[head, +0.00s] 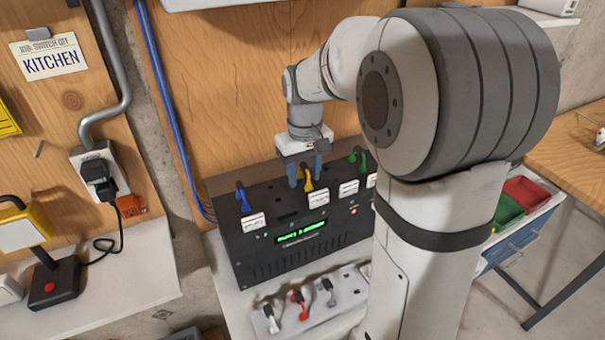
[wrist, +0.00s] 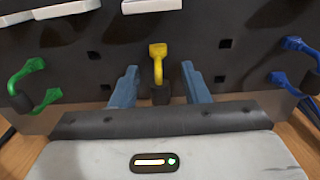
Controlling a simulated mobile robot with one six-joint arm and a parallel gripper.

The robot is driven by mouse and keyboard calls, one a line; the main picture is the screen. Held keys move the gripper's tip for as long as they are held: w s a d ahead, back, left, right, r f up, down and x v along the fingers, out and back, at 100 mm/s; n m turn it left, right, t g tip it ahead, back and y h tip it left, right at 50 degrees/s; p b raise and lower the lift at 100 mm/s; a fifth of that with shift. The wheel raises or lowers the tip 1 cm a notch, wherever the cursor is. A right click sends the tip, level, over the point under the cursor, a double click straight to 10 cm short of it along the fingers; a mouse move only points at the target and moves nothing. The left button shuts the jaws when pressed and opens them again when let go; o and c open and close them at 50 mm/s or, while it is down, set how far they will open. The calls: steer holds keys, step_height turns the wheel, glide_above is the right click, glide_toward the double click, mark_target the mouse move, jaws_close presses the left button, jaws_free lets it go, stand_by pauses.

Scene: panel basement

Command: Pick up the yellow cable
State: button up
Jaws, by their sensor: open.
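The yellow cable (wrist: 157,52) stands in the top of a dark panel box (wrist: 235,55), between my two blue-grey fingers in the wrist view. In the head view the yellow cable (head: 307,185) shows just beside the fingertips. My gripper (wrist: 160,88) is open, with a finger on each side of the cable and a gap visible on both sides. In the head view my gripper (head: 307,172) points down at the box top. The cable's lower end is dark and partly hidden near the gripper body.
A green cable (head: 358,158) and a blue cable (head: 242,196) stand on the same box, either side of the yellow one. White labels and a lit green display (head: 301,232) are on its front. White, red and grey plugs (head: 300,305) sit below in front.

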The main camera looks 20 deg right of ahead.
jaws_close()
stand_by(0.3)
